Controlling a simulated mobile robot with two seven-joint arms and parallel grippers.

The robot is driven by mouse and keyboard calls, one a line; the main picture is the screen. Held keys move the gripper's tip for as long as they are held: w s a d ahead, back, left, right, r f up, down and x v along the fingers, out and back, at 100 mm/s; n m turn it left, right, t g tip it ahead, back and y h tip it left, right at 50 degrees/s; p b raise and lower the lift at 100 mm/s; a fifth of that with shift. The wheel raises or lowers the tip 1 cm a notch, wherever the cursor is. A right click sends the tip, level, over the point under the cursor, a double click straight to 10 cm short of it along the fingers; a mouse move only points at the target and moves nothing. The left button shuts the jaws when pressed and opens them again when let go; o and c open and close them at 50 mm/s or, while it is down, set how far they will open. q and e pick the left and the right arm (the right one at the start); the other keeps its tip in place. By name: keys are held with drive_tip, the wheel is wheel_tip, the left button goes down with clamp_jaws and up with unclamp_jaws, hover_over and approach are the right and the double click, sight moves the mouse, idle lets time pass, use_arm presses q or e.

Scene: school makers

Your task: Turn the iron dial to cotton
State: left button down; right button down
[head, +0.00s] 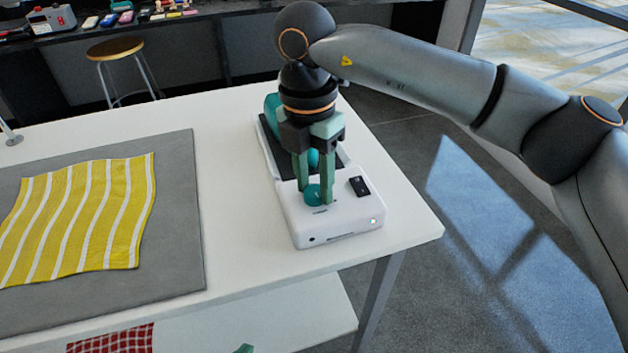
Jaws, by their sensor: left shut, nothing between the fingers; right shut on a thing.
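A white iron station (338,228) with a black rest plate stands near the table's right edge. A round teal dial (313,194) sits on its top front. My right gripper (314,191) points straight down with its green fingers on either side of the dial, shut on it. The dial's marks are too small to read and partly hidden. A teal iron (272,106) on the rest plate is mostly hidden behind my gripper. At the bottom edge only a green tip of my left gripper (243,348) shows, below the table top and away from the station.
A grey mat (180,235) with a yellow striped cloth (85,220) lies on the white table (240,200) left of the station. A red checked cloth (112,340) lies on the lower shelf. A stool (114,48) stands behind. The table between mat and station is clear.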

sight(310, 188)
idle(0.5)
drive_tip(key=shift+c, duration=2.3)
unclamp_jaws()
drive_tip(key=shift+r, duration=0.1)
wheel_tip(310, 188, up, 12)
drive_tip(key=p, duration=0.1)
drive_tip(key=shift+w+a+r+p, duration=0.15)
drive_tip(key=shift+w+a+p, duration=0.15)
drive_tip(key=shift+p, duration=0.1)
drive_tip(key=shift+s, duration=0.15)
